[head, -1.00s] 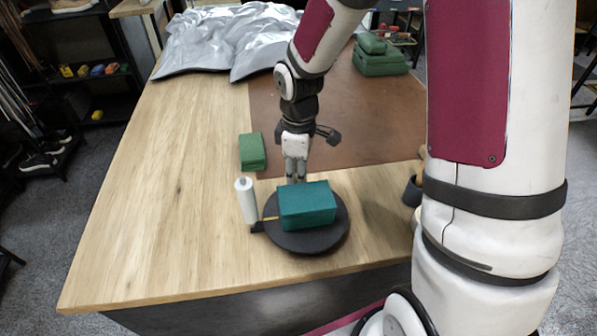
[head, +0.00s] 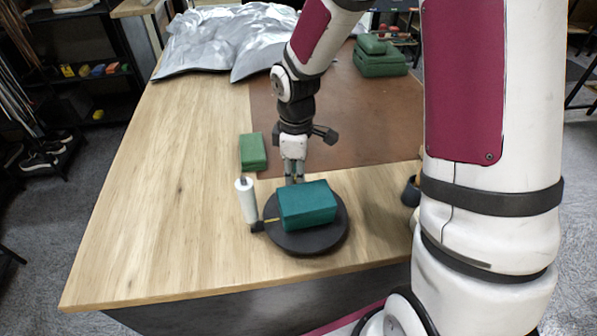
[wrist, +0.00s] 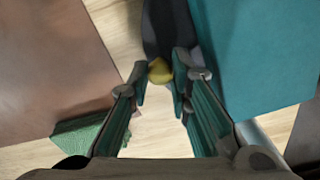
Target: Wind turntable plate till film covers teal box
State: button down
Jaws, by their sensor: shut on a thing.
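The teal box (head: 307,208) sits on the dark round turntable plate (head: 330,240). The box's visible faces look bare teal. The white film roll (head: 246,202) stands upright at the plate's left, with a thin yellowish strip (head: 271,220) between its base and the box. My gripper (head: 294,180) is at the plate's far edge, behind the box. In the wrist view my gripper (wrist: 160,82) has its fingertips closed around a small yellow knob (wrist: 160,69) on the plate's dark rim (wrist: 165,25). The teal box (wrist: 260,50) is close beside the right finger.
A green block (head: 252,152) lies behind the roll. A brown mat (head: 350,120) covers the table's back right, with stacked green pieces (head: 380,62) on it. Crumpled silver sheeting (head: 220,45) lies at the back left. The table's left side is clear.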

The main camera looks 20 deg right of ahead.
aim_at(271, 205)
jog(key=shift+a+n+p, duration=0.65)
jog(key=shift+a+n, duration=0.35)
jog(key=shift+n, duration=0.5)
jog(key=shift+s+a+n+p, duration=0.2)
jog(key=shift+a+n+p, duration=0.3)
jog(key=shift+n, duration=0.3)
jog(key=shift+s+a+n+p, duration=0.25)
jog(key=shift+a+n, duration=0.35)
jog(key=shift+n, duration=0.2)
jog(key=shift+s+a+n+p, duration=0.3)
jog(key=shift+a+n, duration=0.15)
jog(key=shift+n, duration=0.25)
jog(key=shift+s+a+n+p, duration=0.15)
jog(key=shift+a+n+p, duration=0.25)
jog(key=shift+n, duration=0.3)
jog(key=shift+s+a+n+p, duration=0.2)
jog(key=shift+s+a+n, duration=0.15)
jog(key=shift+n, duration=0.3)
jog(key=shift+s+a+n+p, duration=0.2)
jog(key=shift+a+n, duration=0.15)
jog(key=shift+n, duration=0.3)
jog(key=shift+s, duration=0.1)
jog(key=c, duration=1.7)
grip_release()
jog(key=shift+a, duration=0.1)
